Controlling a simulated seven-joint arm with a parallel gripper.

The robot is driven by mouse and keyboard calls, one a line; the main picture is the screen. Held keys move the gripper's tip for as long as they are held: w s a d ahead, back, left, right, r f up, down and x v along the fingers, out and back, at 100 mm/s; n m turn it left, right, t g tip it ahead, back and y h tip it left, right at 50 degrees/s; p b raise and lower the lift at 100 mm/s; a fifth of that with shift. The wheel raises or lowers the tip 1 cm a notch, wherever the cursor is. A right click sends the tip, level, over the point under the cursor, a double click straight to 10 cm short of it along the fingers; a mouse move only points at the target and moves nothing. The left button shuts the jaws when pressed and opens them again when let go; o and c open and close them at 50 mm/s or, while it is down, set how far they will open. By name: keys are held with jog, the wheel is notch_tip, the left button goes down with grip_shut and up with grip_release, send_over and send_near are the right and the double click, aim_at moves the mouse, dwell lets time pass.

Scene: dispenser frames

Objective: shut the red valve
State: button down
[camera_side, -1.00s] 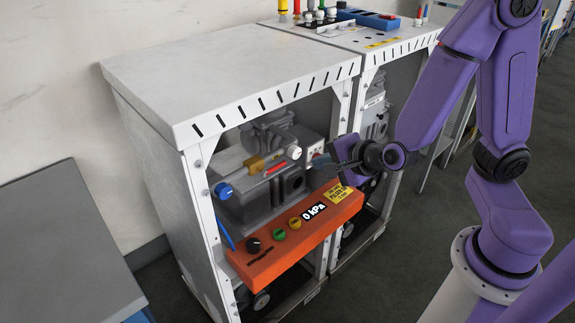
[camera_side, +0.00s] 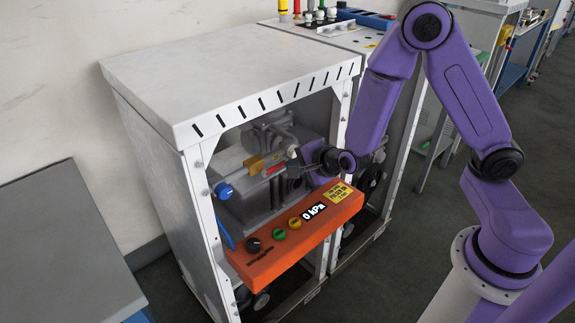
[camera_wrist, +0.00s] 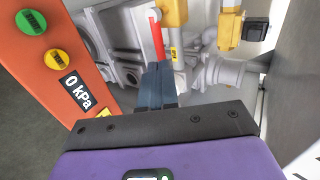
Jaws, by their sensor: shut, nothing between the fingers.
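The red valve handle (camera_side: 275,169) is a narrow red bar on the grey machinery inside the cabinet's open front. In the wrist view the red handle (camera_wrist: 157,38) stands upright in the picture, just beyond my fingertips, with a yellow fitting (camera_wrist: 175,12) beside its upper end. My gripper (camera_side: 291,168) reaches into the opening from the right, its fingers at the right end of the red handle. In the wrist view my gripper (camera_wrist: 159,68) is shut and empty, its tips at the near end of the handle. I cannot tell whether they touch it.
An orange panel (camera_side: 262,268) with knobs and a 0 kPa display crosses below the opening. The cabinet's white frame post (camera_side: 337,130) stands close to my wrist. A blue knob (camera_side: 224,191) is at the left, with grey pipework (camera_wrist: 215,72) right of my fingers in the wrist view.

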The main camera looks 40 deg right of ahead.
aim_at(281, 166)
jog(key=shift+x, duration=1.6)
jog(key=shift+d+f+m+y, duration=0.15)
jog(key=shift+f+m+y, duration=0.15)
jog(key=shift+m+y, duration=0.1)
jog(key=f+m+y, duration=0.1)
jog(key=a+f+m+y, duration=0.1)
jog(key=f, duration=0.1)
jog(key=f+m+y, duration=0.1)
jog(key=f+y, duration=0.1)
jog(key=shift+a+f+t, duration=0.25)
jog(key=shift+a+t, duration=0.05)
jog(key=shift+a, duration=0.1)
jog(key=shift+r, duration=0.2)
jog(key=shift+r, duration=0.6)
